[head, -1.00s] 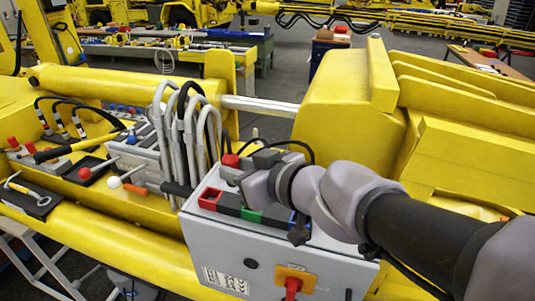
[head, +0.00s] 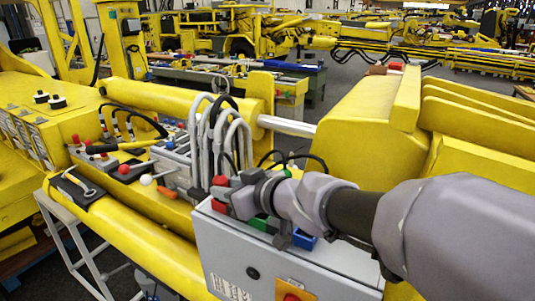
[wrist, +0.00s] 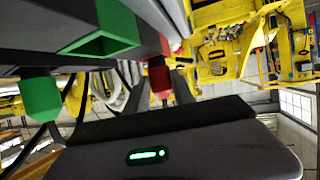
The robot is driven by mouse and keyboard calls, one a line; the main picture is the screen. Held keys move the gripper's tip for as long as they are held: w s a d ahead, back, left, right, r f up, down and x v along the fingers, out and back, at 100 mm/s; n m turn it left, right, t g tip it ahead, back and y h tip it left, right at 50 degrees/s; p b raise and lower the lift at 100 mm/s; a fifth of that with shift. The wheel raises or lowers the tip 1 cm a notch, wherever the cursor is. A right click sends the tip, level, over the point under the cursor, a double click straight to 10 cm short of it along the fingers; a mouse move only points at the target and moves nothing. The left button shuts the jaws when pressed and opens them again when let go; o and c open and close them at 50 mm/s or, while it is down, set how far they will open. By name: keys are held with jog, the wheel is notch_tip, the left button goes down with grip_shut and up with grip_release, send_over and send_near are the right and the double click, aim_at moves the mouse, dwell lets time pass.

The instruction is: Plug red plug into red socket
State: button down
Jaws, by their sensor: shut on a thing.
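The red plug (head: 220,181) is held in my gripper (head: 232,192) above the left end of a grey control box. The red socket (head: 219,206) is just below it, at the box's left top edge. In the wrist view the red plug (wrist: 160,80) shows between the grey fingers, close to the red socket (wrist: 165,46). I cannot tell whether plug and socket touch. The gripper and wrist partly cover the socket row in the head view.
A green socket (head: 260,222) and a blue socket (head: 304,241) sit along the same box (head: 235,252). A green plug (wrist: 40,98) hangs near my gripper in the wrist view. Grey hoses (head: 205,135) and levers stand close left of the gripper.

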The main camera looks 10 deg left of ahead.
jog(key=shift+d+f, duration=0.25)
jog(key=shift+f, duration=0.15)
jog(key=c, duration=1.3)
grip_release()
jog(key=shift+a, duration=0.15)
jog(key=shift+c, duration=0.2)
jog(key=o, duration=0.3)
jog(key=shift+o, duration=0.2)
jog(key=p+v, duration=0.3)
jog(key=v, duration=1.4)
jog(key=shift+d+r, duration=0.15)
jog(key=shift+d, duration=0.1)
